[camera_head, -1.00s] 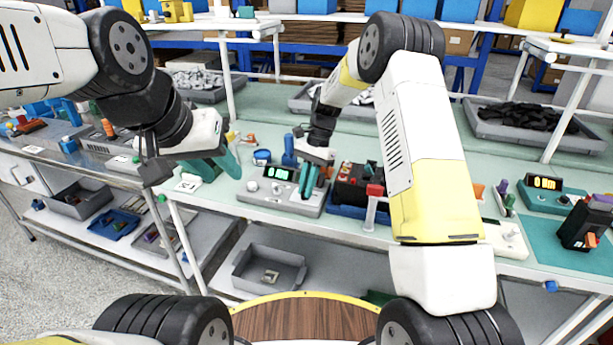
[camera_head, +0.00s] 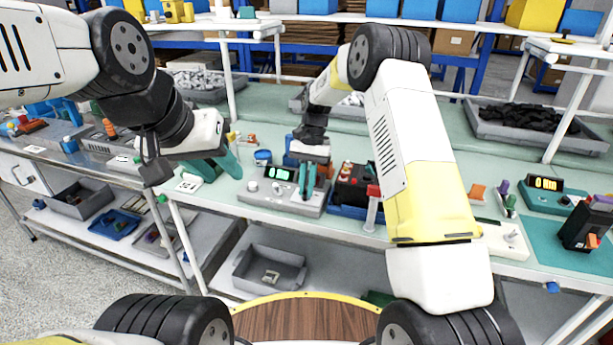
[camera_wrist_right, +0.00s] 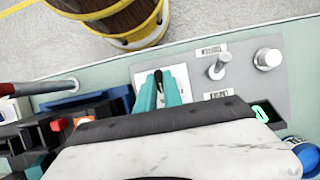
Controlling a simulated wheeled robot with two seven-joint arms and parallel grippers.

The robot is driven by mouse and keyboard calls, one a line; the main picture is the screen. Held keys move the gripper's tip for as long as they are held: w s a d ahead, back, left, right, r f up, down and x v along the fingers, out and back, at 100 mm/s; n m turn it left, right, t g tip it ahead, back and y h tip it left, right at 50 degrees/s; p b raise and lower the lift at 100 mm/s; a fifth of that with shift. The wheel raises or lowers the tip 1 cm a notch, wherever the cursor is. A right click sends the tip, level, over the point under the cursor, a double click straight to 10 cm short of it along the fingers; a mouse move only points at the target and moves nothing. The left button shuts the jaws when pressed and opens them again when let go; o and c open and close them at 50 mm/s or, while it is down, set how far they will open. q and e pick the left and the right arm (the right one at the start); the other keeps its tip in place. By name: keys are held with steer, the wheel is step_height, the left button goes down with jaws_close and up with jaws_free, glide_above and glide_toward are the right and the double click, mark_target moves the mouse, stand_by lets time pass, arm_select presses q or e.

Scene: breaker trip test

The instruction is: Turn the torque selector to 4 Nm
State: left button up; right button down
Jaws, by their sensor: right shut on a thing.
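The grey tester box (camera_head: 283,199) with a green-lit display (camera_head: 279,174) stands on the bench; I cannot read the digits surely. My right gripper (camera_head: 307,190) points down at the box's right part. The pointer and scale cannot be read. Two other controls, a lever knob (camera_wrist_right: 217,69) and a round knob (camera_wrist_right: 267,58), are untouched. My left gripper (camera_head: 219,168) is open and empty, left of the box.
A dark device with red buttons (camera_head: 350,182) in a blue tray stands close to the right of the box. A blue cup (camera_head: 262,157) and a blue cylinder (camera_head: 290,150) are behind it. A red-topped post (camera_head: 373,205) is near the front edge.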

steer(key=shift+w+r, duration=0.1)
steer(key=c, duration=1.5)
jaws_free()
steer(key=shift+v, duration=3.8)
steer(key=shift+r, duration=0.15)
steer(key=s+d+r+n+t, duration=0.1)
steer(key=s+d+r+t, duration=0.25)
steer(key=s+r, duration=0.4)
steer(key=s+d+r+n+t, duration=0.1)
steer(key=s+d+r+t, duration=0.1)
steer(key=s+d+r, duration=0.55)
steer(key=s+t, duration=0.1)
steer(key=s, duration=0.4)
steer(key=s+d+r+n+t, duration=0.1)
steer(key=s+t, duration=0.1)
steer(key=s, duration=0.3)
steer(key=s+d+n+t, duration=0.1)
steer(key=s+t, duration=0.1)
steer(key=s, duration=0.3)
steer(key=shift+s+r+y, duration=0.15)
steer(key=shift+y, duration=0.25)
